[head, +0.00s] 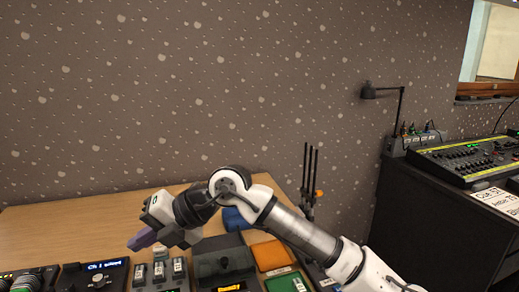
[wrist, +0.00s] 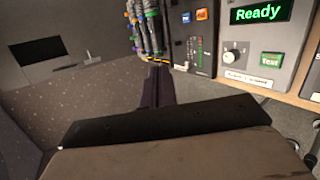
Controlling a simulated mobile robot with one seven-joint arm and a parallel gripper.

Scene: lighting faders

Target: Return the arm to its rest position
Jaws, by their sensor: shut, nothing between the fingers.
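My arm reaches in from the lower right of the head view, across the wooden desk (head: 95,212). My gripper (head: 137,241) has purple fingers, points to the lower left and is held above the desk's equipment. In the wrist view the dark purple fingers of my gripper (wrist: 156,84) are together with nothing between them. A grey fader box (head: 160,272) with several light caps stands below the gripper in the head view. No contact with it can be made out.
An orange tile (head: 272,256) and a green one (head: 287,282) lie below my arm. Dark upright rods (head: 308,175) stand behind it. A lighting console (head: 470,158) sits on a black cabinet (head: 425,215) at right.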

